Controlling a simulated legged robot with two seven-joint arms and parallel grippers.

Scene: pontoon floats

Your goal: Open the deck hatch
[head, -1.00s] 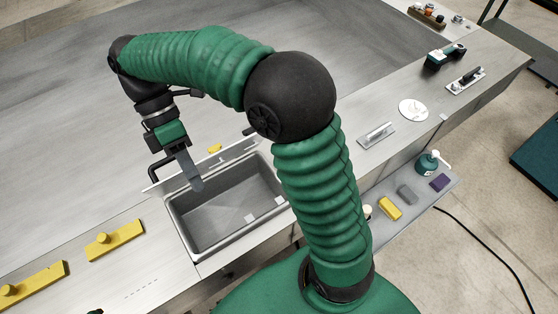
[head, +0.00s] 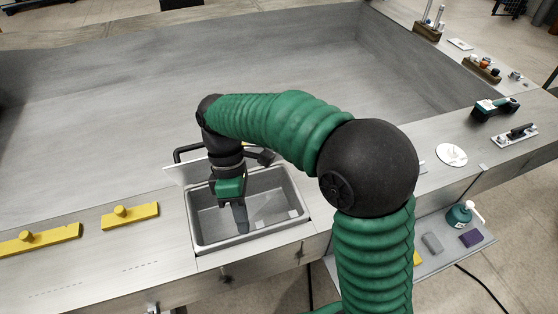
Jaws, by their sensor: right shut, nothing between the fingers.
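The deck hatch's light metal lid (head: 184,174) stands raised along the back edge of its opening, seen nearly edge-on. A black bar handle shows behind it at the left. My right arm hides much of the lid. Below it is the open grey recessed box (head: 212,238), with small pale patches on its floor. My right gripper (head: 241,226) is shut and empty. It points down over the box, in front of the lid and apart from it. My left gripper is not in view.
Two yellow blocks with knobs (head: 130,215) (head: 40,239) lie on the deck to the left. A white disc (head: 451,155), a trowel-like tool (head: 514,136) and a green-black power tool (head: 495,108) lie on the right. A lower shelf holds a teal pump bottle (head: 459,216).

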